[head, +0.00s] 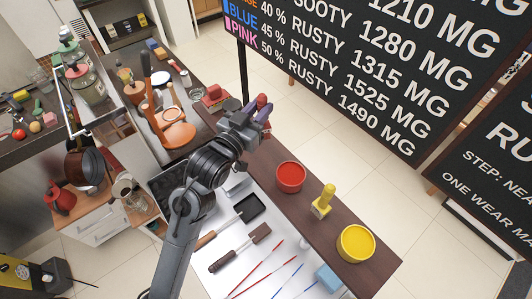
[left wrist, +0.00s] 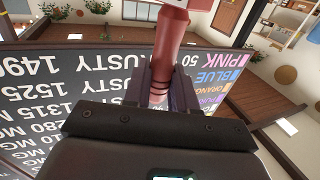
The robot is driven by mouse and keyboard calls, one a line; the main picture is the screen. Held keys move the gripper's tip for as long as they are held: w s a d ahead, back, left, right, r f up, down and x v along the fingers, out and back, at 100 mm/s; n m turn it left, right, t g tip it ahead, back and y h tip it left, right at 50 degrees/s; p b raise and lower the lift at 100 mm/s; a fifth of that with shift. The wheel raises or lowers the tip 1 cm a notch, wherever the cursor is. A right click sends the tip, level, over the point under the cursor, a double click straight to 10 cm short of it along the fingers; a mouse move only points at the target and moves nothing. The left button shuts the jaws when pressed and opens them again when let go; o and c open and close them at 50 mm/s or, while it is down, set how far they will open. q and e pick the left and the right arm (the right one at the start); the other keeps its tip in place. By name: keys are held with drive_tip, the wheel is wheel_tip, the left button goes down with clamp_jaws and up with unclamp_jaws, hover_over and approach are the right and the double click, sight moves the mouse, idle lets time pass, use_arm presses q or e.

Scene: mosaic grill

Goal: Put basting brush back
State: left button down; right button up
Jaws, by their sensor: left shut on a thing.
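My left gripper (head: 257,117) is shut on a dark red, rounded, handle-like thing (head: 262,101), held above the far end of the dark wooden counter. In the left wrist view the held thing (left wrist: 170,45) stands up between the fingers (left wrist: 158,88), with a narrower ringed, pinkish part low between them. Its far end is cut off, so I cannot tell whether it is the basting brush. A brush-like tool (head: 240,247) with a brown head and dark handle lies on the white surface (head: 215,280). My right gripper is not in view.
On the dark counter (head: 305,222) stand a red pot (head: 290,177), a yellow knobbed block (head: 323,202) and a yellow pot (head: 355,243). A black pan-like tool (head: 240,210) and coloured sticks (head: 262,268) lie on the white surface. A black text board (head: 400,70) stands behind.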

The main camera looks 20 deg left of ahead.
use_arm(q)
drive_tip(key=shift+w+d+f, duration=0.15)
drive_tip(key=shift+w+f, duration=0.35)
drive_tip(key=shift+f, duration=0.1)
wheel_tip(320, 180, down, 4)
drive_tip(key=shift+s+r+p, duration=0.1)
drive_tip(key=shift+p, duration=0.35)
drive_tip(key=shift+f, duration=0.6)
drive_tip(key=shift+f+p, duration=0.35)
drive_tip(key=shift+f, duration=1.45)
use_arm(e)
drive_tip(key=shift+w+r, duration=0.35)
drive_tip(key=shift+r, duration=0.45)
use_arm(q)
drive_tip(key=shift+f, duration=0.1)
drive_tip(key=c, duration=0.9)
unclamp_jaws()
drive_tip(key=shift+f, duration=0.1)
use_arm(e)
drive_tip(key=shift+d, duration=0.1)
